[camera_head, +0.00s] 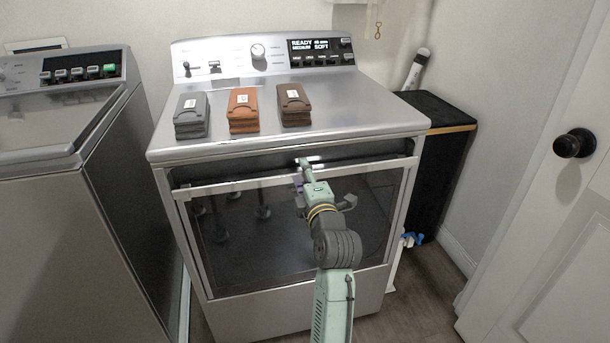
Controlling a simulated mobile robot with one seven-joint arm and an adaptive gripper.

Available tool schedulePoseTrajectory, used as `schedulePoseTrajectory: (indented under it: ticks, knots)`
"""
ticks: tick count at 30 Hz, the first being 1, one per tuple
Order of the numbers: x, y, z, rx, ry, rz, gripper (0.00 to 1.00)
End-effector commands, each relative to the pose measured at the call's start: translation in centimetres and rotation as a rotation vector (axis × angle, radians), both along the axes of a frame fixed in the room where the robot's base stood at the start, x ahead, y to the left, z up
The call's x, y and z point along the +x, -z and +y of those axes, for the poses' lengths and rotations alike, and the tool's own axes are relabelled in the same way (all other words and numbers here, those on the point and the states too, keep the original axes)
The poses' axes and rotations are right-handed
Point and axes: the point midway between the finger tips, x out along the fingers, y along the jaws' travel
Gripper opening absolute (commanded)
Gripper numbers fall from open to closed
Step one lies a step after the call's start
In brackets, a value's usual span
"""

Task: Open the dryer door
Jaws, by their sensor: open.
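The dryer (300,110) stands in the middle, a silver front-loader with a control panel along its back. Its dark glass door (250,240) fills the front face and looks closed. A silver bar handle (235,186) runs across the top of the door. My gripper (305,170) is open at the top of the door, at about the middle of the handle. My gripper and wrist hide that stretch of the bar, so I cannot tell whether the fingers touch it or are around it. My arm reaches up from the bottom of the picture.
Folded stacks in grey (191,116), orange-brown (242,110) and dark brown (293,105) lie on the dryer top. A washer (80,190) stands close on the left. A black cabinet (440,150) is at the right. A white door (550,230) with a black knob (574,143) is far right.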

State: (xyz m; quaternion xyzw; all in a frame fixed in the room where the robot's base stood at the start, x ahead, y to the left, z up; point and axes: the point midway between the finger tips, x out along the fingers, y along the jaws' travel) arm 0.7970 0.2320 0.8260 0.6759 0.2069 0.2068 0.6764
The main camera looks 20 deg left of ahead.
Motion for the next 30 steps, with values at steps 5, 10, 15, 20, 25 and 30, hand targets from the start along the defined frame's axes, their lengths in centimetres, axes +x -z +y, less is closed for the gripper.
schedulePoseTrajectory:
  ticks: [5, 10, 15, 20, 25, 30]
  knots:
    - [-0.02, 0.01, 0.0, 0.0, 0.0, 0.0, 0.41]
    - [-0.04, 0.01, 0.0, 0.0, 0.0, 0.0, 0.3]
    - [-0.04, 0.01, -0.01, 0.0, 0.0, 0.0, 0.18]
    - [-0.04, 0.02, -0.01, 0.0, 0.0, 0.0, 0.08]
    - [-0.04, 0.02, -0.01, 0.0, 0.0, 0.0, 0.0]
    - [-0.04, 0.02, -0.01, 0.0, 0.0, 0.0, 0.0]
